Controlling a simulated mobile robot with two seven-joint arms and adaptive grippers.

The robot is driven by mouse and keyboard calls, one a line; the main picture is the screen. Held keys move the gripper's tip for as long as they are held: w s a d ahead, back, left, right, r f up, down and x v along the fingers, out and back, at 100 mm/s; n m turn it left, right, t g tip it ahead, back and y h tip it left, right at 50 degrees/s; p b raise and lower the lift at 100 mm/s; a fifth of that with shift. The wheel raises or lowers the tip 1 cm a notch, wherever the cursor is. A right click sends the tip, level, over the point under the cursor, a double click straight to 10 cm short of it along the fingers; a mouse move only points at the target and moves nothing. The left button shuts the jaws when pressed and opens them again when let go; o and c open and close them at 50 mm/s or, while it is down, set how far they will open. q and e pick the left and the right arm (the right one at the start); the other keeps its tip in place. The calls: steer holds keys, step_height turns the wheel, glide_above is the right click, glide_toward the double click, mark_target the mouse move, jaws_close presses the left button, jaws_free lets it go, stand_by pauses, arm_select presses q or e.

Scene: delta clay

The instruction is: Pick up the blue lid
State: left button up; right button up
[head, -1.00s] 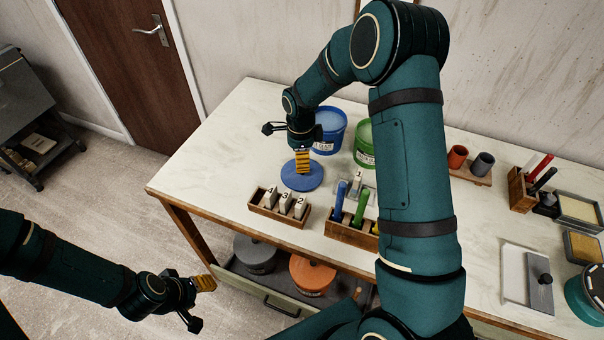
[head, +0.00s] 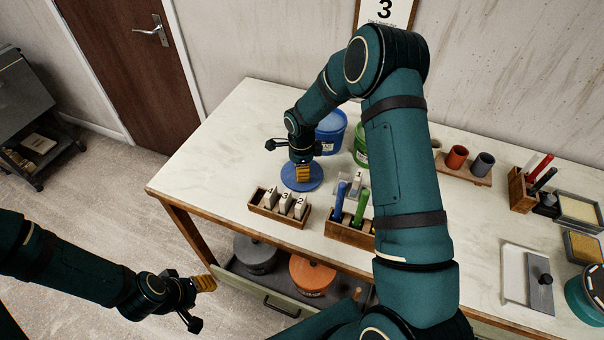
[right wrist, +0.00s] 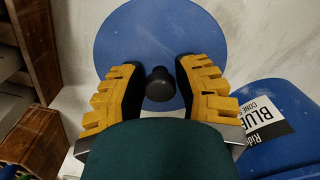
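The blue lid (head: 301,184) lies flat on the white worktop, in front of the blue tub. In the right wrist view the blue lid (right wrist: 125,28) shows its round disc with a dark knob (right wrist: 160,84) at the middle. My right gripper (head: 303,175) is right above the lid. In the right wrist view its yellow-padded fingers (right wrist: 158,85) are open, one on each side of the knob, with gaps between. My left gripper (head: 205,300) is low at the left, away from the worktop; its opening is unclear.
The blue tub (head: 331,135) and green tub (head: 361,150) stand behind the lid. A wooden holder with number tags (head: 275,212) and one with coloured tools (head: 345,232) stand in front. The worktop's left part is clear.

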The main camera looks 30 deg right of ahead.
jaws_close()
steer(key=r, duration=1)
steer(key=shift+w+d+r+p, duration=0.15)
steer(key=shift+w+d+p, duration=0.1)
steer(key=shift+p, duration=0.1)
steer(key=w+d+r+m+p, duration=0.3)
steer(key=w+d, duration=0.1)
steer(key=d, duration=0.2)
steer(key=w+d+r+m+p, duration=0.4)
steer(key=d, duration=0.2)
steer(key=shift+w+d+r+m, duration=0.3)
